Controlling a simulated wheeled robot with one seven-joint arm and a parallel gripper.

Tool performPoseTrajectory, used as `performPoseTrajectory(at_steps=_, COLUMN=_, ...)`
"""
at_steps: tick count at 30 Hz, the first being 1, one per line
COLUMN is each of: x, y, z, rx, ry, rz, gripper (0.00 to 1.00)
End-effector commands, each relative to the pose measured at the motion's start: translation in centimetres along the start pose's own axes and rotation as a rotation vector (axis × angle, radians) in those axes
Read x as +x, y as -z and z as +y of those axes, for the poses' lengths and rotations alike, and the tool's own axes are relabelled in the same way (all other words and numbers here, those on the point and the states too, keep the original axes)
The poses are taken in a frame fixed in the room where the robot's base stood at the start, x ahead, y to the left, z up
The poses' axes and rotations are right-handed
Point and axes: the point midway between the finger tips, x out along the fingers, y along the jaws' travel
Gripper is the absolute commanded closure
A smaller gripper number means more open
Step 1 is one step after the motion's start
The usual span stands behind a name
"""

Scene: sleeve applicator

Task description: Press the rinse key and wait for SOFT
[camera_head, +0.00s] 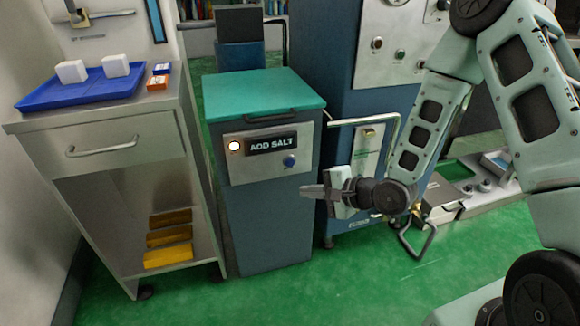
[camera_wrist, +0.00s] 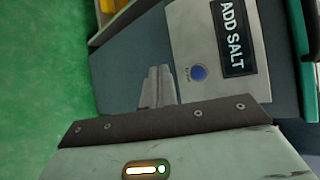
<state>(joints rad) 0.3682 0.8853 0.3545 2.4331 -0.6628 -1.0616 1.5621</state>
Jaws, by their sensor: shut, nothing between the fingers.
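The softener cabinet (camera_head: 265,225) is blue-grey with a closed teal lid (camera_head: 262,93). Its display (camera_head: 271,144) reads ADD SALT; it also shows in the wrist view (camera_wrist: 232,38), turned on its side. A blue round key (camera_head: 290,161) sits below the display on the pale panel; it also shows in the wrist view (camera_wrist: 198,72). A lit white lamp (camera_head: 235,146) is left of the display. My gripper (camera_head: 306,191) is shut and empty, in front of the cabinet's right side and below the blue key in the picture, apart from it. Its fingers (camera_wrist: 158,88) point toward the cabinet front.
A steel cart on the left carries a blue tray (camera_head: 80,92) with two white blocks and small boxes (camera_head: 158,79). Yellow-brown blocks (camera_head: 168,256) lie on its lower shelf. A taller blue machine (camera_head: 340,75) with a bent rail (camera_head: 365,121) stands right of the cabinet. Green floor (camera_head: 330,290) in front is clear.

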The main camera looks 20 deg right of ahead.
Motion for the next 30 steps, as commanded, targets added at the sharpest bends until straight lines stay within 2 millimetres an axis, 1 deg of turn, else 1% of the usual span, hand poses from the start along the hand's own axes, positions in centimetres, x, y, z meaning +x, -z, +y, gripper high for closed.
performPoseTrajectory(at_steps=7, x=0.1, y=0.0, z=-0.1, rx=-0.002, ry=-0.001, rz=0.001, gripper=1.0)
performPoseTrajectory(at_steps=11, x=0.6, y=0.4, z=-0.4, rx=-0.003, ry=0.0, rz=0.001, gripper=1.0)
performPoseTrajectory(at_steps=23, x=4.2, y=3.0, z=-3.1, rx=-0.006, ry=0.0, rz=0.001, gripper=1.0)
performPoseTrajectory(at_steps=25, x=4.7, y=3.4, z=-3.7, rx=-0.003, ry=-0.001, rz=0.001, gripper=1.0)
performPoseTrajectory(at_steps=30, x=5.7, y=4.1, z=-4.3, rx=-0.003, ry=-0.002, rz=0.001, gripper=1.0)
